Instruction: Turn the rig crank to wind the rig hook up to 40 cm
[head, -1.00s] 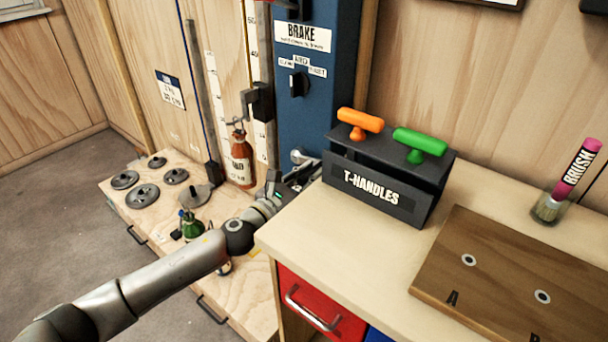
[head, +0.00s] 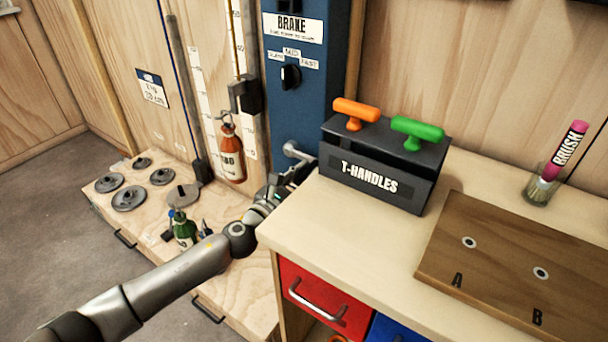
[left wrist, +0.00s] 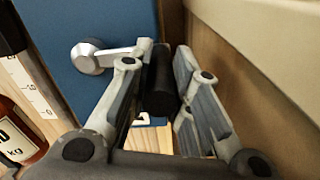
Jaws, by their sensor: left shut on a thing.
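The rig crank (head: 297,152) is a silver arm on the blue rig post (head: 303,105). In the left wrist view its round hub (left wrist: 90,56) and a black grip (left wrist: 160,82) show. My left gripper (head: 290,180) is shut on that grip, with its fingers on either side; it also shows in the left wrist view (left wrist: 166,95). The rig hook (head: 228,117) is small and dark, below a black block (head: 244,96), at the neck of a red-brown bottle-shaped weight (head: 231,155) beside the scale strip (head: 249,130). The exact hook height is not readable. My right gripper is not in view.
A T-handles box (head: 378,178) stands on the bench (head: 330,215) close to my left gripper. Flat round weights (head: 129,198) and a green bottle (head: 184,230) are on the low plywood platform (head: 240,283). A wooden board (head: 500,290) lies at right.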

